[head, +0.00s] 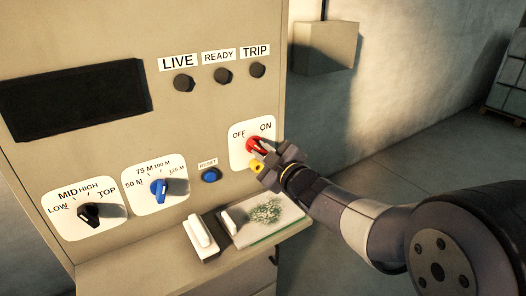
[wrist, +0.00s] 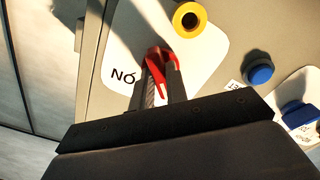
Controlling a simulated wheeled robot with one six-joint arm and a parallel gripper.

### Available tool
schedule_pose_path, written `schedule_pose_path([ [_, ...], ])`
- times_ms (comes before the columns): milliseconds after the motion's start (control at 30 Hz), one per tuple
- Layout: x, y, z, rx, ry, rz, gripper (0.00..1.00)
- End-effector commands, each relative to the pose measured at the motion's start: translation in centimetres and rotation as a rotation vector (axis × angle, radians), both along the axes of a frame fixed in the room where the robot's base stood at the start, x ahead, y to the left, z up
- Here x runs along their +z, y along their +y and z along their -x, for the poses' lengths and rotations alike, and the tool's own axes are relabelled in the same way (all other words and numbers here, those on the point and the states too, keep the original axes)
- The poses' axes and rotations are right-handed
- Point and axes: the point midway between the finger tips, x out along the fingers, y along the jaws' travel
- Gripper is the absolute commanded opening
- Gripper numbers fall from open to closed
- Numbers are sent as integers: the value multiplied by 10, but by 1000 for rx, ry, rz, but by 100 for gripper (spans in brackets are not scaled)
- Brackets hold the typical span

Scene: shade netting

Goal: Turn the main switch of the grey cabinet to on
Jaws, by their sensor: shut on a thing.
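The grey cabinet (head: 215,115) fills the left and middle of the head view. Its main switch is a red knob (head: 254,145) on a white plate (head: 240,157) marked OFF and ON. My gripper (head: 262,149) reaches it from the lower right. In the wrist view the red knob (wrist: 158,62) sits between my gripper's fingers (wrist: 160,80), which are shut on it. A pale line on the knob shows there, but the fingers partly hide it, and I cannot tell firmly which mark it points at. The ON label (wrist: 123,76) shows beside the knob.
A yellow round part (head: 256,167) sits just below the knob, close to my gripper. A blue RESET button (head: 210,175), a blue knob (head: 159,188) and a black knob (head: 90,214) lie left. A shelf (head: 150,262) juts out below. The LIVE, READY and TRIP lamps look dark.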

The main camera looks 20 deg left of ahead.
Motion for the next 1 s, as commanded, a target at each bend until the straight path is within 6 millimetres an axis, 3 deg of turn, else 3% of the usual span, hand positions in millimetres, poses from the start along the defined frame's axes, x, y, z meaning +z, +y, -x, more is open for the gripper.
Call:
schedule_pose_path([
  [1000,2,1,1,2,670,-573,0],
])
